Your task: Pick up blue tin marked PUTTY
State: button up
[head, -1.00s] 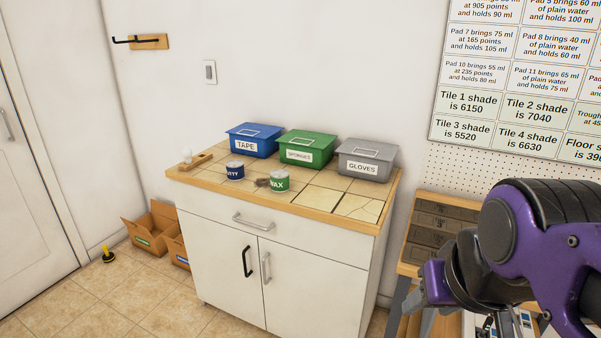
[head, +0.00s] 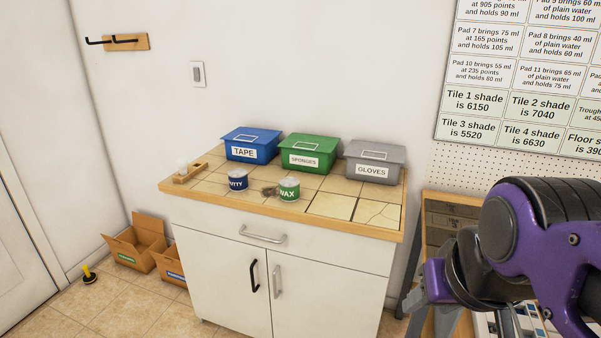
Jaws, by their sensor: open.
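The blue tin marked PUTTY (head: 238,181) stands upright on the tiled top of the white cabinet (head: 232,268). It has a pale lid, and its label is turned partly to the left, so only its last letters show. A green tin marked WAX (head: 289,189) stands to its right, apart from it. My gripper (head: 422,301) is at the lower right, at the end of my purple arm. It is open, well to the right of the tin and away from it; its fingers show only in part.
Blue TAPE (head: 249,143), green SPONGES (head: 306,150) and grey GLOVES (head: 374,161) boxes stand along the back of the top. A dark smudge (head: 268,191) lies between the tins. A wooden holder (head: 190,173) is at the left. Cardboard boxes (head: 137,245) stand on the floor.

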aim_at(238, 178)
jog(key=i+j, duration=0.1)
jog(key=j, duration=0.5)
jog(key=i+j, duration=0.1)
jog(key=j, duration=1.1)
jog(key=i, duration=0.05)
